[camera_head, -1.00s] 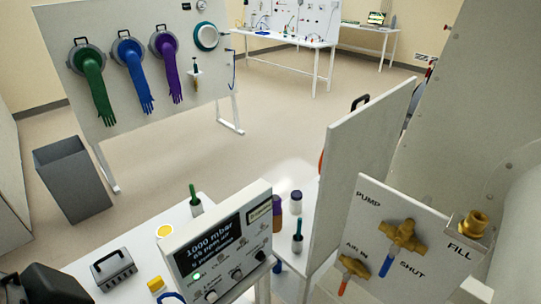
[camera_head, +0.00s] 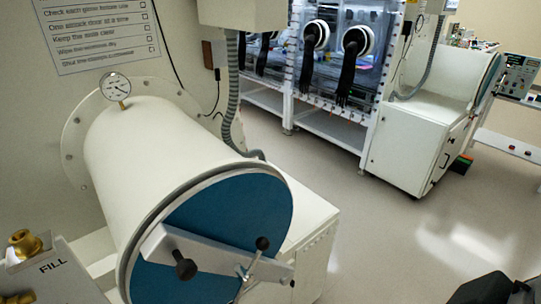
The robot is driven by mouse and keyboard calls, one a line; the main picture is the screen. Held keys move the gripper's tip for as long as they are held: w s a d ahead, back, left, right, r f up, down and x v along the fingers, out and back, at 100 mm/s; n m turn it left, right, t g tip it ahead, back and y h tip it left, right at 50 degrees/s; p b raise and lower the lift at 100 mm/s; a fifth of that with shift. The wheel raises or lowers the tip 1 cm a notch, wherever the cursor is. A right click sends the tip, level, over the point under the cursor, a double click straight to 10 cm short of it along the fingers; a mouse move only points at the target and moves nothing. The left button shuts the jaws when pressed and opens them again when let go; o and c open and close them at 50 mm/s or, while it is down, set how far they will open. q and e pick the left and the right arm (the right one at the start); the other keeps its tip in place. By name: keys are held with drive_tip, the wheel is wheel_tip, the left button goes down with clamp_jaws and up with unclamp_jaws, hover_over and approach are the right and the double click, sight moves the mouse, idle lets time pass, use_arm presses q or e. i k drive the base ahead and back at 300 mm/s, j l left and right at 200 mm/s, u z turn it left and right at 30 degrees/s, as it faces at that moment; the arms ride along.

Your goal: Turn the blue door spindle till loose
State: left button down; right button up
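The blue door (camera_head: 225,205) closes the near end of a white horizontal cylinder (camera_head: 135,140) in the left half of the head view. A grey clamp bar (camera_head: 205,250) crosses the door's face. A black knob (camera_head: 185,269) sticks out from the bar. Right of it is the spindle's thin metal cross handle (camera_head: 250,267), with a black ball (camera_head: 262,243) on its upper end; its lower end runs toward the bottom edge. Neither gripper's fingers are in view, and nothing touches the handle. I cannot tell how tight the spindle is.
A dial gauge (camera_head: 117,88) stands on the cylinder. A brass FILL fitting (camera_head: 24,243) is at lower left. A second white cabinet (camera_head: 412,145) and gloveboxes (camera_head: 335,65) stand behind. The floor (camera_head: 400,235) at right is clear. A dark shape fills the bottom right corner.

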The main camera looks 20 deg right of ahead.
sight(246, 278)
drive_tip(key=z, duration=0.5)
drive_tip(key=i+l+u, duration=0.2)
drive_tip(key=l+u, duration=0.15)
drive_tip(key=u, duration=0.15)
drive_tip(key=i+l+u, duration=0.1)
drive_tip(key=l+u, duration=0.65)
drive_tip(key=u, duration=0.2)
drive_tip(key=l+u, duration=0.45)
drive_tip(key=k+l+u, duration=0.1)
drive_tip(key=l+u, duration=0.4)
drive_tip(key=k+l+u, duration=0.15)
drive_tip(key=l+u, duration=0.15)
drive_tip(key=u, duration=0.15)
drive_tip(key=k+l+u, duration=0.2)
drive_tip(key=u, duration=0.3)
drive_tip(key=l, duration=0.1)
